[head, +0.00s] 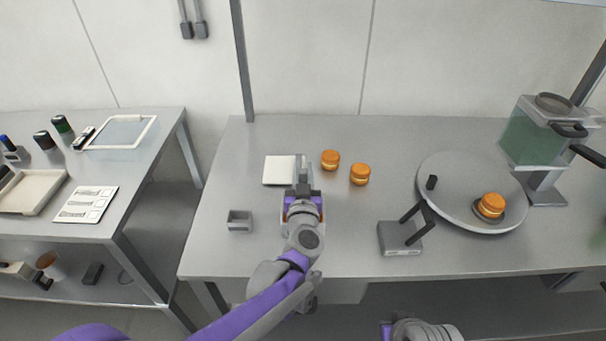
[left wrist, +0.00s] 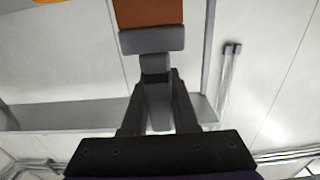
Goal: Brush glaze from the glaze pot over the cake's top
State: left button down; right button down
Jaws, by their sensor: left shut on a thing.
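My left gripper (head: 302,190) is over the middle of the table, seen from behind. In the left wrist view its fingers (left wrist: 155,110) are shut on the grey handle of a brush (left wrist: 152,40) with a brown-orange end, cut off by the top edge. Orange, cream-filled round cakes stand at the back, one (head: 330,158) left of another (head: 360,175). A third cake (head: 491,206) sits on a dark small disc on the round grey plate at right. Something with orange shows behind my gripper, mostly hidden; I cannot tell whether it is the glaze pot. My right gripper is not seen.
A white square (head: 278,170) lies left of my gripper, with a small grey open box (head: 240,221) nearer. A grey block with a black bent arm (head: 400,238) stands before the round plate (head: 460,215). A green-filled dispenser (head: 530,138) is at right.

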pick_arm(q)
jog(key=shift+r+p, duration=0.65)
jog(key=shift+r, duration=1.85)
jog(key=shift+f, duration=0.1)
